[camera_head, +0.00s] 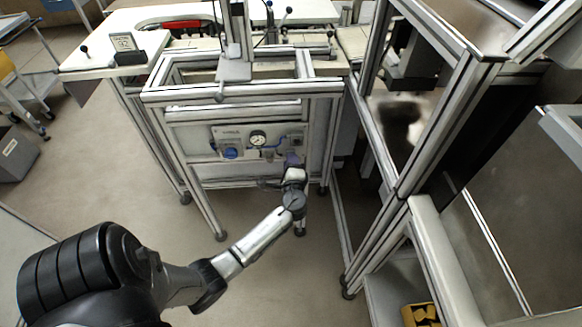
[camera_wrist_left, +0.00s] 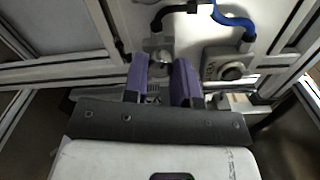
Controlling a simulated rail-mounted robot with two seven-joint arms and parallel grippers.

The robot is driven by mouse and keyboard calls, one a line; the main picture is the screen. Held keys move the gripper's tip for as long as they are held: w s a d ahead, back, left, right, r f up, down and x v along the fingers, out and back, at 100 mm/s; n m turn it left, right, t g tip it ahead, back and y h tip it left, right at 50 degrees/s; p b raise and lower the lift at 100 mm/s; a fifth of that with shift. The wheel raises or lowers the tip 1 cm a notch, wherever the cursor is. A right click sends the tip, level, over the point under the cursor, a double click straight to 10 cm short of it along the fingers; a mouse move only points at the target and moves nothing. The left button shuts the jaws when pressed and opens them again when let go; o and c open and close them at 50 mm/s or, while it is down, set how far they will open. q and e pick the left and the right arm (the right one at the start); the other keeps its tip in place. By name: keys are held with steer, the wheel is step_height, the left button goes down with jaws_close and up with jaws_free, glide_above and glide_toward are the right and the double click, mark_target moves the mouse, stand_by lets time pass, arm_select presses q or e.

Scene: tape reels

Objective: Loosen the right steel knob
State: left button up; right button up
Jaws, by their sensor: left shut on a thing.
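A small steel knob (camera_wrist_left: 162,56) sits on the pale panel, between my left gripper's purple fingertips in the left wrist view. My left gripper (camera_head: 293,159) is at the lower right end of the panel (camera_head: 204,139) in the head view. Its fingers (camera_wrist_left: 160,66) are shut on the knob, one on each side. The gripper hides the knob in the head view. A grey block with a round metal face (camera_wrist_left: 232,70) is to the right of the fingers in the wrist view, apart from them. My right gripper is in neither view.
The panel bears a gauge (camera_head: 257,138) and a blue knob (camera_head: 230,153). A black hose (camera_wrist_left: 165,12) and a blue hose (camera_wrist_left: 232,20) run near the fingers. Aluminium frame posts (camera_head: 335,150) stand close by. The floor before the panel is open.

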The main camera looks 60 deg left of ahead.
arm_select(q)
steer(key=shift+n+b, duration=1.2)
steer(key=shift+n, duration=0.4)
steer(key=o, duration=0.9)
steer(key=shift+o, duration=0.2)
steer(key=shift+d, duration=0.1)
steer(key=p+v, duration=0.2)
steer(key=v, duration=1.1)
steer(key=shift+s+d, duration=0.25)
steer(key=shift+d, duration=0.05)
